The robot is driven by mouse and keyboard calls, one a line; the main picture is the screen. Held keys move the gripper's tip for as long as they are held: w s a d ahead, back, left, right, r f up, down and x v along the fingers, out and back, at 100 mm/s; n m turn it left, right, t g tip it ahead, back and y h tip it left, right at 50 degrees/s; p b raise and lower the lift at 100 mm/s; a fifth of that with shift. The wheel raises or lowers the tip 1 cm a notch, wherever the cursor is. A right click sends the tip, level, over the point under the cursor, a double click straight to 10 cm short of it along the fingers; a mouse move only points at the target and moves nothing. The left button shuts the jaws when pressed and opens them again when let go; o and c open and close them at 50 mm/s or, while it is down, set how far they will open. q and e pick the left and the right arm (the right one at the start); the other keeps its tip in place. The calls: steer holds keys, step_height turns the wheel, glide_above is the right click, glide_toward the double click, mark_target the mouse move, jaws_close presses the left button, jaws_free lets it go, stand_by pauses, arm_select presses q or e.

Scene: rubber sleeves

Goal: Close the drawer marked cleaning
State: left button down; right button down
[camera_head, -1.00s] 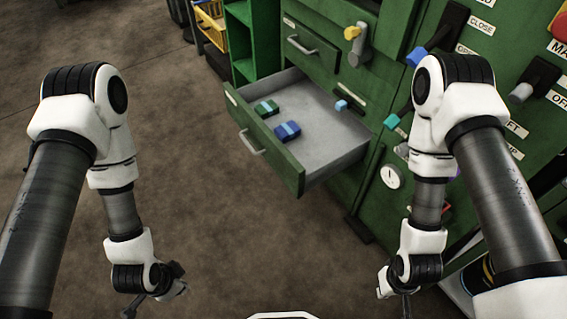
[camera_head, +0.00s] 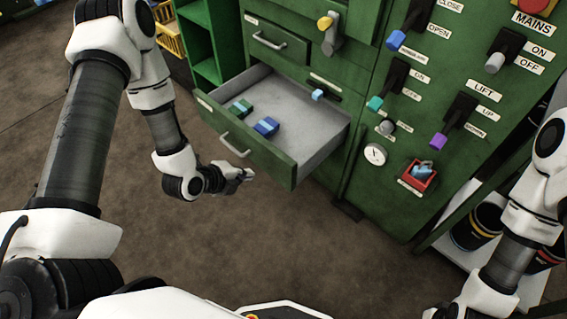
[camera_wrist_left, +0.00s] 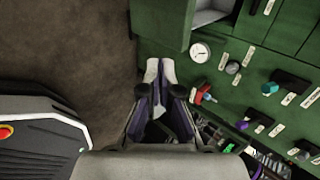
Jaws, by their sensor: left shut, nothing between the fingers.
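A green drawer (camera_head: 240,145) stands pulled out of the green cabinet, its grey inside holding a green block (camera_head: 241,107) and a blue block (camera_head: 266,126). Its front has a metal handle (camera_head: 233,146) and a small label (camera_head: 204,104) too small to read. My left gripper (camera_head: 246,175) is shut and empty, low in front of the drawer front and apart from it. In the left wrist view its fingertips (camera_wrist_left: 160,68) are together, below the drawer's front panel (camera_wrist_left: 161,22). My right gripper is mostly cut off at the bottom edge.
A closed drawer (camera_head: 270,42) with a handle sits above. The cabinet face at right carries levers, a gauge (camera_head: 375,154) and a red holder (camera_head: 418,177). Green shelves (camera_head: 208,45) stand at the left. The brown floor before the drawer is clear.

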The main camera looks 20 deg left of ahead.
mark_target(282, 164)
arm_select(q)
steer(key=b+x, duration=0.1)
steer(key=x, duration=0.3)
steer(key=r+x, duration=0.1)
steer(key=x, duration=0.3)
steer(key=w+b+x, duration=0.1)
steer(key=x, duration=0.3)
steer(key=shift+d+r+b, duration=0.2)
steer(key=shift+d+b, duration=0.05)
steer(key=shift+b, duration=0.1)
steer(key=shift+w+d, duration=0.2)
steer(key=shift+w, duration=0.3)
steer(key=shift+w, duration=0.1)
